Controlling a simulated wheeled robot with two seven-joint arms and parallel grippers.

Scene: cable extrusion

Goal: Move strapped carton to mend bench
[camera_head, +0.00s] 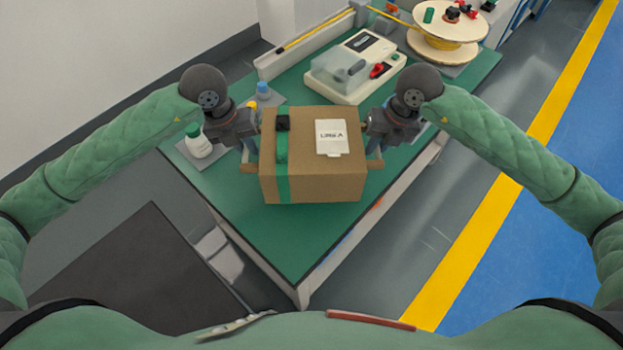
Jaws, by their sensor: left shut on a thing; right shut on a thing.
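The strapped carton (320,182) is a brown box with a green strap and dark buckle near its left side and a white label on top. It shows over the near part of a green-topped bench (285,235). I cannot tell whether it touches the bench top. My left gripper (252,160) is shut on the carton's left side, and my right gripper (373,158) is shut on its right side. The fingers are partly hidden by the wrists and the carton. The carton looks level.
Behind the carton stand a pale machine with a clear cover (352,75) and a cable spool (440,40). A white bottle with a green cap (198,143) stands on a grey tray to the left. The bench's near corner is bare. Open floor lies right.

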